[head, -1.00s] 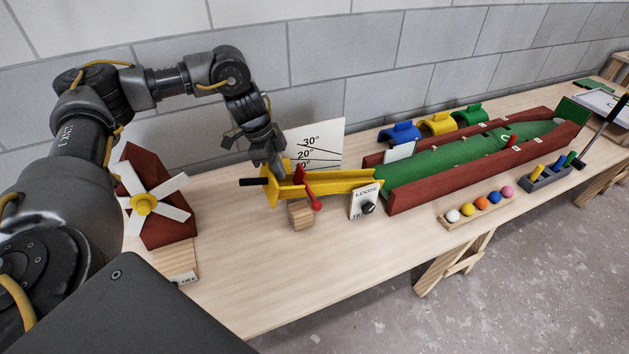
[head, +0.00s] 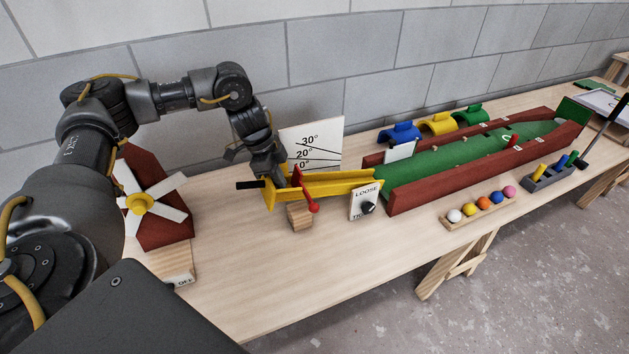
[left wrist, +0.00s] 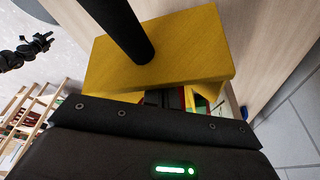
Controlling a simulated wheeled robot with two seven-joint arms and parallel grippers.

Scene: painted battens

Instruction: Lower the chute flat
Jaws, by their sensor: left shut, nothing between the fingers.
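The yellow chute (head: 345,181) runs from a black handle (head: 249,185) at its left end to the green course on the right. It looks close to level, its left end a little off the table. My left gripper (head: 281,179) is shut and empty, fingertips down at the chute's left end; contact is unclear. The left wrist view shows the chute's yellow end plate (left wrist: 195,45) and handle (left wrist: 122,28) close up. A white angle board (head: 318,137) stands behind. A LOOSE/tight dial (head: 367,207) stands in front, its setting unclear. A small dark arm end (left wrist: 35,45) appears there, finger state unreadable.
A red lever (head: 311,203) and a wooden block (head: 300,216) stand at the chute's near side. A windmill (head: 140,204) stands left. The red-walled green course (head: 435,168) and a ball rack (head: 478,212) lie right. The table's front middle is clear.

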